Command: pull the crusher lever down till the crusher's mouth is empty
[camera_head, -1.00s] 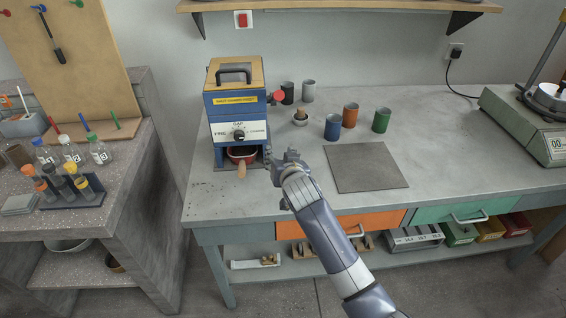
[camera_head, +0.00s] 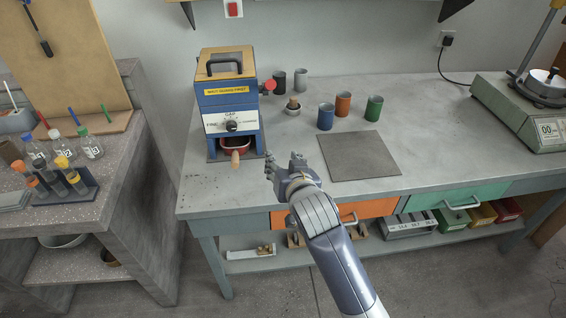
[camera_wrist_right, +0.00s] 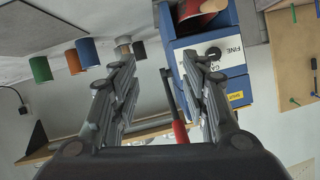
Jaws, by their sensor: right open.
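The crusher (camera_head: 229,98) is a blue box with a tan top, a black handle, a yellow label and a dial; it stands at the bench's left end. Its lever (camera_head: 269,86) shows as a red knob on the right side. In the right wrist view the lever (camera_wrist_right: 180,131) has a grey rod and red grip, seen between the finger lines but not visibly touched. My right gripper (camera_head: 284,162) is open and empty, to the right of the crusher's base and nearer the front edge. The crusher's mouth cannot be made out. My left gripper is not in view.
A red pan with a wooden handle (camera_head: 236,158) sits in the crusher's base. Several cups, among them a blue cup (camera_head: 325,117), and a small bowl (camera_head: 292,109) stand to the right. A grey mat (camera_head: 358,156) lies flat. A scale (camera_head: 520,105) is at far right.

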